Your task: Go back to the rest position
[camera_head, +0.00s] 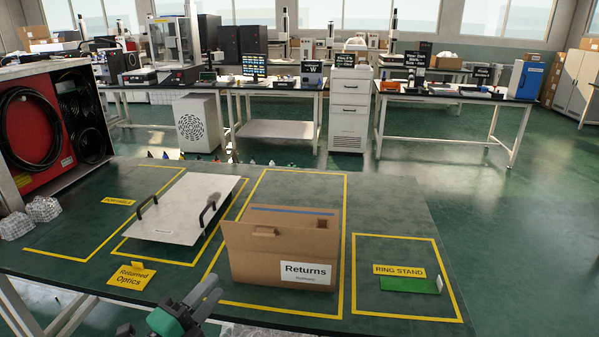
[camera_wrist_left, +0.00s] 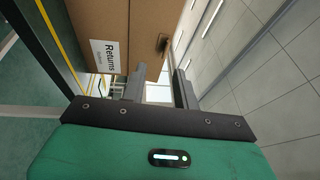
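My left gripper (camera_head: 208,291) is at the bottom of the head view, in front of the table's near edge and the cardboard Returns box (camera_head: 255,258). In the left wrist view its two grey fingers (camera_wrist_left: 161,78) stand apart with nothing between them. The Returns box also shows there (camera_wrist_left: 120,30), beyond the fingers and turned sideways. I see no contact between the gripper and the box.
The green table (camera_head: 395,195) has yellow outlined areas. A metal plate with two black handles (camera_head: 183,208) lies left of the box. A RING STAND label (camera_head: 398,271) and green piece (camera_head: 405,285) are right. A red-fronted unit (camera_head: 35,130) stands far left.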

